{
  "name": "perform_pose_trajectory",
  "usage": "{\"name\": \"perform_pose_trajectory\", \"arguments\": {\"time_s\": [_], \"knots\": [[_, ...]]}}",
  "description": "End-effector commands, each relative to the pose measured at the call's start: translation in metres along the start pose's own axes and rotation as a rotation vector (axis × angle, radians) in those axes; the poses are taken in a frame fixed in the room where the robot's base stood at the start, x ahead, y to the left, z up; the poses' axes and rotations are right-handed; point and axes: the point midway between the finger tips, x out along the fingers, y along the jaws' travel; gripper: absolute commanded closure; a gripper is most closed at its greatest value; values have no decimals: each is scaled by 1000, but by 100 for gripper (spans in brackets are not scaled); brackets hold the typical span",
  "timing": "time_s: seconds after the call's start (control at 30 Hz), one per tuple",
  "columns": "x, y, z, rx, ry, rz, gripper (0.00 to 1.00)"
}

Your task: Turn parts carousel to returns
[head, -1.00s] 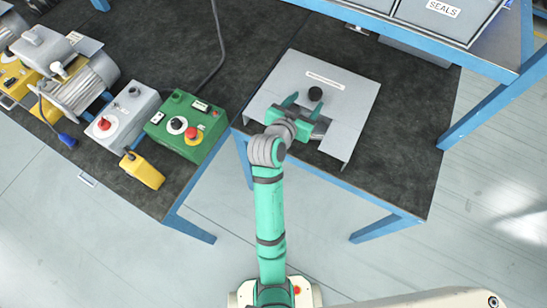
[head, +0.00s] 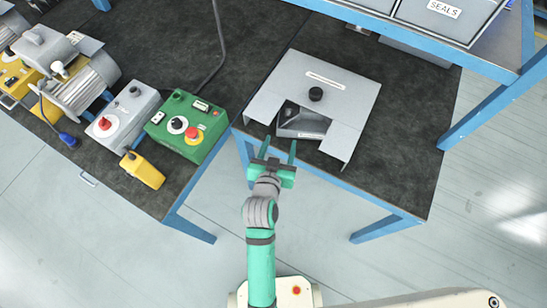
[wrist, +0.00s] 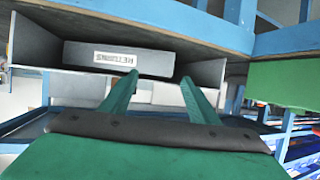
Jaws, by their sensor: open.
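The parts carousel is under a grey housing (head: 345,100) with a black knob (head: 315,94) on top and a cut-out in its near edge. A grey bin (head: 303,124) shows in the cut-out. In the wrist view the bin's front (wrist: 118,60) faces me between the grey side walls, with a white label whose small lettering I cannot read for certain. My gripper (head: 279,146) is open and empty, just in front of the cut-out, fingers pointing at it. In the wrist view its green fingertips (wrist: 160,80) are apart and clear of the bin.
A green control box (head: 188,125) with a red button, a grey switch box (head: 123,113) and a yellow pendant (head: 142,170) lie to the left. A blue-framed shelf with a SEALS bin (head: 445,12) overhangs the back right. The floor in front is clear.

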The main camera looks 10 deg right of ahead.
Motion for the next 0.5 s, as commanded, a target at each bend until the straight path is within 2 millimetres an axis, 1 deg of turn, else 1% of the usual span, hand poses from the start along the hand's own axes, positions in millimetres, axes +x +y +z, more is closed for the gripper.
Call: {"name": "perform_pose_trajectory", "arguments": {"time_s": [0.03, 0.2, 0.3, 0.5], "knots": [[-6, -2, 7, -4, -2, -12, 45], [-20, -6, 21, -13, 3, -45, 45], [-26, -7, 26, -18, 7, -57, 45], [-32, -9, 30, -22, 11, -70, 45]]}}
